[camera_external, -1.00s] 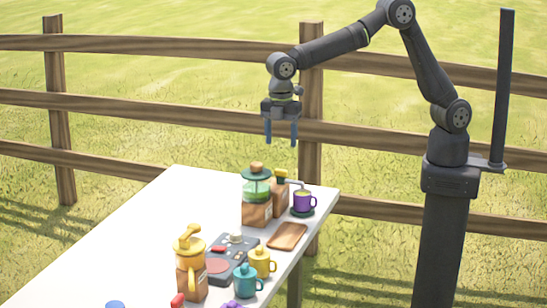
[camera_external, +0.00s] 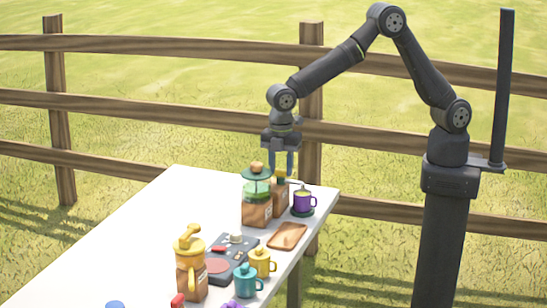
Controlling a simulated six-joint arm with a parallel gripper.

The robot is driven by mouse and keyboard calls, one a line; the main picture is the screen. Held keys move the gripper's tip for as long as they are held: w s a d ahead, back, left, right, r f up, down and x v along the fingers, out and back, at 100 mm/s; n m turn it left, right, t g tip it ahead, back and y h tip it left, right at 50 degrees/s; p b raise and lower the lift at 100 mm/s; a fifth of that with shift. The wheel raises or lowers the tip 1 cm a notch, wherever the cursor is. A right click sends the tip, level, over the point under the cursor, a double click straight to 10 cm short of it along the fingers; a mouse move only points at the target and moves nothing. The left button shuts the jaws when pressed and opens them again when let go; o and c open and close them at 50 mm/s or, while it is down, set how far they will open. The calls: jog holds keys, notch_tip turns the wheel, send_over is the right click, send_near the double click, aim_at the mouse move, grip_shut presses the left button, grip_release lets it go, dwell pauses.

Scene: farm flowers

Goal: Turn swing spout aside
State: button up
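A small wooden dispenser (camera_external: 281,198) stands at the table's far right end, partly hidden behind a green jar. A thin grey spout (camera_external: 297,182) reaches right from its top, over the purple mug (camera_external: 303,202). A yellow part (camera_external: 281,178) sits on top of the dispenser. My gripper (camera_external: 281,172) points down with its two blue-grey fingers apart and empty. Its fingertips are just above or around the yellow part; I cannot tell whether they touch it.
A green-lidded jar (camera_external: 257,190) on a wooden base stands close left of the dispenser. A wooden tray (camera_external: 288,237), a dark hob panel (camera_external: 240,248), yellow and teal mugs and a yellow pitcher (camera_external: 190,262) are nearer. The white table's left side (camera_external: 130,240) is clear.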

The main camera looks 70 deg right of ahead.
grip_shut()
jog(key=shift+n, duration=0.4)
jog(key=n, duration=1.3)
jog(key=shift+n, duration=2)
